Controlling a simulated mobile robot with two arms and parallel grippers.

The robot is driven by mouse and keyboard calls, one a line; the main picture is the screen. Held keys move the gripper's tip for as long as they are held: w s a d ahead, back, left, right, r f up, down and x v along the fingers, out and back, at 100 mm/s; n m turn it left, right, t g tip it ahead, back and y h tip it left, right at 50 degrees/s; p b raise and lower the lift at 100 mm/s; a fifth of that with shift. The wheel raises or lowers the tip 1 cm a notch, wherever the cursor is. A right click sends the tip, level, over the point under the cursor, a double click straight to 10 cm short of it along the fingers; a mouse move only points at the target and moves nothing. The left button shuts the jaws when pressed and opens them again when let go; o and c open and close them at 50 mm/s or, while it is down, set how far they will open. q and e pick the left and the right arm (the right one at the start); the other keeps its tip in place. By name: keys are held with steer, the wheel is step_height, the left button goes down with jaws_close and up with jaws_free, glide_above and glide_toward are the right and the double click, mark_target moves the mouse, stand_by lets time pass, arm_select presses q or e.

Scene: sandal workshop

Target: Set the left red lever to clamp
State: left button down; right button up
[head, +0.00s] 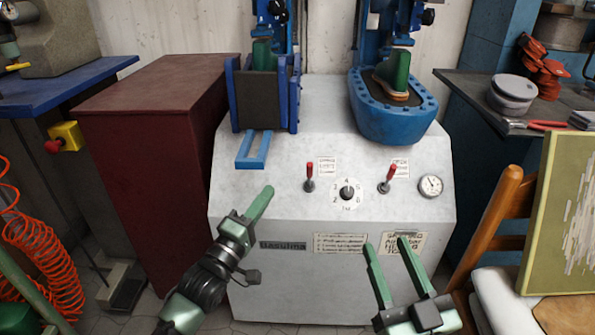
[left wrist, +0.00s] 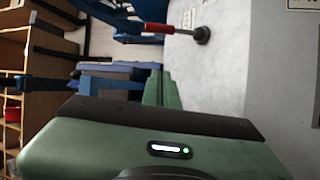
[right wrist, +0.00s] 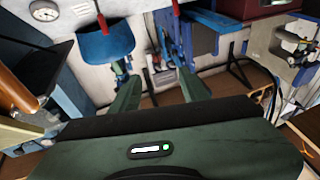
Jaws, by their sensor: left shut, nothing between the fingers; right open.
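The left red lever (head: 309,174) stands on the white machine's sloped panel, left of the dial, with a small label beside it. It also shows in the left wrist view (left wrist: 160,28), beyond the fingers and apart from them. My left gripper (head: 262,200) is shut and empty, to the left of and slightly below this lever. The right red lever (head: 389,174) stands right of the dial. My right gripper (head: 386,246) is open and empty in front of the machine's lower front, below the right lever.
The dial (head: 347,193) sits between the levers, and a round gauge (head: 431,185) is at the right. A blue bracket (head: 252,151) juts out left of the left lever. A wooden chair (head: 497,225) stands at the right and a dark red cabinet (head: 150,110) at the left.

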arm_select(q)
steer(key=shift+w+r+t, duration=0.2)
steer(key=shift+r+t, duration=0.1)
steer(key=shift+r, duration=0.35)
arm_select(e)
steer(key=shift+s+r+t, duration=0.15)
steer(key=shift+r+t, duration=0.15)
steer(key=shift+r, duration=0.3)
